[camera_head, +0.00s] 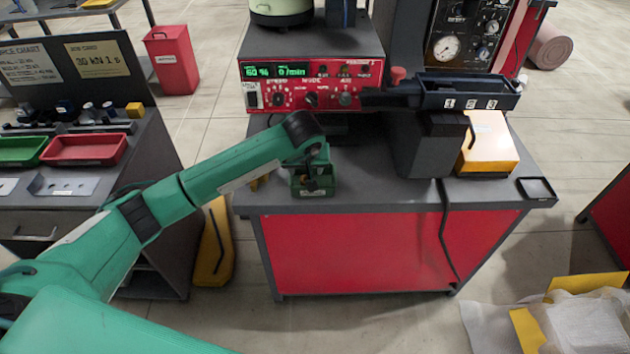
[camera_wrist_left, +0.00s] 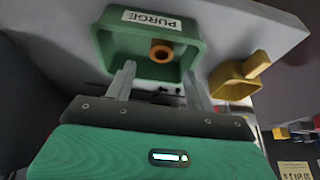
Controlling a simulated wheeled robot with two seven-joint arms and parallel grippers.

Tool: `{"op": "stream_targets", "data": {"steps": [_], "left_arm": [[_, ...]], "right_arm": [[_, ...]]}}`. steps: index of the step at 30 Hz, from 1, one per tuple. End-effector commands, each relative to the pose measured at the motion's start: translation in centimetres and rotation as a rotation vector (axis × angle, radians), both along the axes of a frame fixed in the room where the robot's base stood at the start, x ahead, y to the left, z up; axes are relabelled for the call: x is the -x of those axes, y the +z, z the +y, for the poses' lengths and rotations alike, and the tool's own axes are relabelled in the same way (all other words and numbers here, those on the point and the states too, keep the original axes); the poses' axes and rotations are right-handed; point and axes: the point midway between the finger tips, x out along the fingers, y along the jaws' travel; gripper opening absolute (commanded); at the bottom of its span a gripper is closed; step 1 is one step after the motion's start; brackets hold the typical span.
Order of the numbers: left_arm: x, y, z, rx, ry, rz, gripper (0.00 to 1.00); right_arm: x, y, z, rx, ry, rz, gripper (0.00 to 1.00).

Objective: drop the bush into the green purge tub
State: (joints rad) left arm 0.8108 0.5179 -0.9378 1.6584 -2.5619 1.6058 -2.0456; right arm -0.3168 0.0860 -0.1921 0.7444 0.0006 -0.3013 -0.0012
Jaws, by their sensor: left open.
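The green purge tub (camera_head: 314,182) stands on the grey bench top near its front left edge, partly hidden by my left gripper (camera_head: 313,172). In the left wrist view the tub (camera_wrist_left: 108,47) shows its PURGE label. A copper-coloured ring, the bush (camera_wrist_left: 161,52), shows inside the tub's walls. I cannot tell whether it lies flat on the tub's floor. My left gripper (camera_wrist_left: 160,85) is open, its fingers apart at the tub's near side, with the bush beyond their tips and nothing visible held. My right gripper is not in view.
A yellow scoop-like container (camera_wrist_left: 235,80) stands beside the tub. Behind is the red control box (camera_head: 310,85); to the right are a dark track (camera_head: 465,92) marked with numbers and a yellow-and-white box (camera_head: 488,148). A side bench holds a red tray (camera_head: 85,149) and a green tray (camera_head: 22,150).

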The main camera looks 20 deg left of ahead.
Motion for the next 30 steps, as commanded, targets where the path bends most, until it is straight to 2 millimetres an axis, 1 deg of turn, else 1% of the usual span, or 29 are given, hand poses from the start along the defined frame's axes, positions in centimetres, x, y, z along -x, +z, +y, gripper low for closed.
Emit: {"op": "stream_targets", "data": {"steps": [5,12,15,18,21,24,30], "left_arm": [[0.7,2.2,-0.2,-0.002,-0.001,-0.005,0.54],[2.8,7.4,-0.8,-0.001,-0.002,-0.007,0.54],[3.5,9.3,-1.1,-0.001,-0.002,-0.007,0.54],[4.2,10.8,-1.2,-0.001,-0.002,-0.005,0.54],[4.6,11.8,-1.3,-0.001,0.0,-0.004,0.54],[4.9,12.3,-1.4,-0.001,-0.001,-0.001,0.54],[5.0,12.6,-1.4,-0.001,0.0,0.0,0.54]], "right_arm": [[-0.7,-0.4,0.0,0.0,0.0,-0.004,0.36],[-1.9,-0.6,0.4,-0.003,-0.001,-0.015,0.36],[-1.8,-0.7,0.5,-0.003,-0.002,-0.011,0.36],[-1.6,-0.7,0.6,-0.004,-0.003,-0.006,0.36],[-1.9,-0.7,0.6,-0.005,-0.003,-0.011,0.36],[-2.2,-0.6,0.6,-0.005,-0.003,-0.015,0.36],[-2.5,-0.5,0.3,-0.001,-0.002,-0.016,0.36]]}}
